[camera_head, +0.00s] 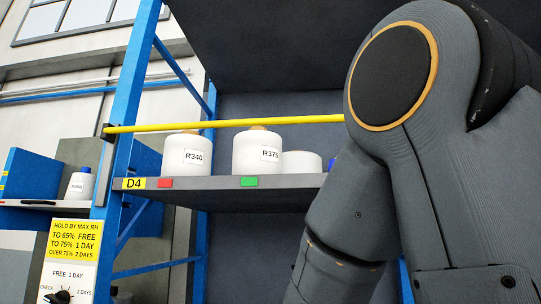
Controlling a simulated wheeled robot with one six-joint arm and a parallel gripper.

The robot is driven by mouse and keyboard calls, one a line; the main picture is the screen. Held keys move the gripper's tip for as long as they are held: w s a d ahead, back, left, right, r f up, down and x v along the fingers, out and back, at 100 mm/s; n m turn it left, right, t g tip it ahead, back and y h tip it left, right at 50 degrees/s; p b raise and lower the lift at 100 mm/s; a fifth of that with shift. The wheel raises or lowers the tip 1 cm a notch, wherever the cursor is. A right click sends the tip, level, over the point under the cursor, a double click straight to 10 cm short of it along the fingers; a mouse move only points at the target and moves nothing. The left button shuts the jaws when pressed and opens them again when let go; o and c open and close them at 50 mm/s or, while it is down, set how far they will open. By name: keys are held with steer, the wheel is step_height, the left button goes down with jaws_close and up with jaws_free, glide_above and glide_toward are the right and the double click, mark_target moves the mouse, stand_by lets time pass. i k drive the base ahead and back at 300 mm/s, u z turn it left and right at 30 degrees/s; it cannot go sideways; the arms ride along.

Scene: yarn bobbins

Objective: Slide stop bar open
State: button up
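A yellow stop bar (230,124) runs across the front of the shelf bay marked D4, above the shelf edge. Its left end meets the blue rack post at a dark bracket (108,131). Its right part is hidden behind my arm. Behind and below the bar, white bobbins labelled R340 (187,158) and R375 (257,153) stand on the grey shelf (215,190). A shorter white bobbin (301,163) stands to their right. My arm fills the right side of the view. My gripper is out of view.
The blue rack post (129,85) stands at the left of the bay. A yellow and white notice panel with a knob (68,258) hangs at lower left. Another shelf with a white bottle-like item (80,184) and a blue box (32,175) lies farther left.

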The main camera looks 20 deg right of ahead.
mark_target(108, 131)
steer(key=z, duration=0.3)
steer(key=k, duration=0.9)
steer(key=z, duration=0.15)
steer(key=i, duration=0.35)
steer(key=u, duration=0.05)
